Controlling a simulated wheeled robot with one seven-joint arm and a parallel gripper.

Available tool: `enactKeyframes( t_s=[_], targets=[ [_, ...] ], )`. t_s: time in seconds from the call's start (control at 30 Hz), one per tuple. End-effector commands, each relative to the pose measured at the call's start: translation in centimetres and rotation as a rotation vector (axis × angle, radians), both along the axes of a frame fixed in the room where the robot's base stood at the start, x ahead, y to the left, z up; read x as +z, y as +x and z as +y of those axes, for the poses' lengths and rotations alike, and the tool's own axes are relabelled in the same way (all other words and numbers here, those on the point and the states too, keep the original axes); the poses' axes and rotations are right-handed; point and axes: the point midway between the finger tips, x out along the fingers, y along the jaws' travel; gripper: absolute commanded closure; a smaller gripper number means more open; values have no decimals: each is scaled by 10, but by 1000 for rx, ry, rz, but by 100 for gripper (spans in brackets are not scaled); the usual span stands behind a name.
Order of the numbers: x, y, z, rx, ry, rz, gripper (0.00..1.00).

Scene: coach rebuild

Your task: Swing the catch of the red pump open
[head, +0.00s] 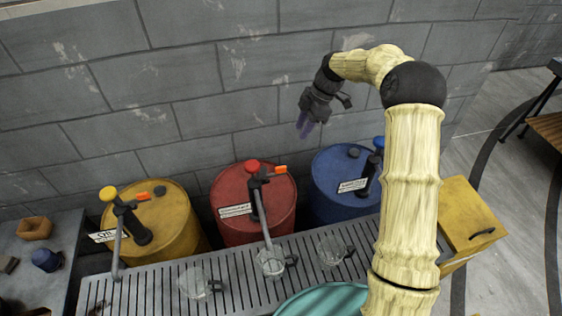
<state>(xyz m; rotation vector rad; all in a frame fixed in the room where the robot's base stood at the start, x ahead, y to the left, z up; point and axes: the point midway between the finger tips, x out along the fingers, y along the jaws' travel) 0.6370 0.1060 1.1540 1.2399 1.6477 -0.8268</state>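The red pump (258,190) stands on top of the red barrel (230,190), with a round red cap and a long grey spout slanting down toward the front. Its catch (279,170) is a small orange-tipped lever pointing right from just below the cap. My gripper (305,125) hangs in the air in front of the grey wall, above and to the right of the catch, apart from it. Its purplish fingers point down. They are too small and overlapped to tell whether they are open, and nothing is visible between them.
A yellow barrel (170,218) with a yellow-capped pump stands left, a blue barrel (335,205) with a blue-capped pump right. Clear jugs (194,284) stand on the slatted rack (232,300) in front. A yellow box (465,215) is at right, partly behind my arm.

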Motion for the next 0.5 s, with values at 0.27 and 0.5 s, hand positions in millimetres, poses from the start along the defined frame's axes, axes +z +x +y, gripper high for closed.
enactKeyframes(
  t_s=[0.27, 0.5],
  targets=[
    [-6, -1, 3, 0, -2, 2, 67],
    [-33, -6, 18, 5, -2, 5, 67]
  ],
)
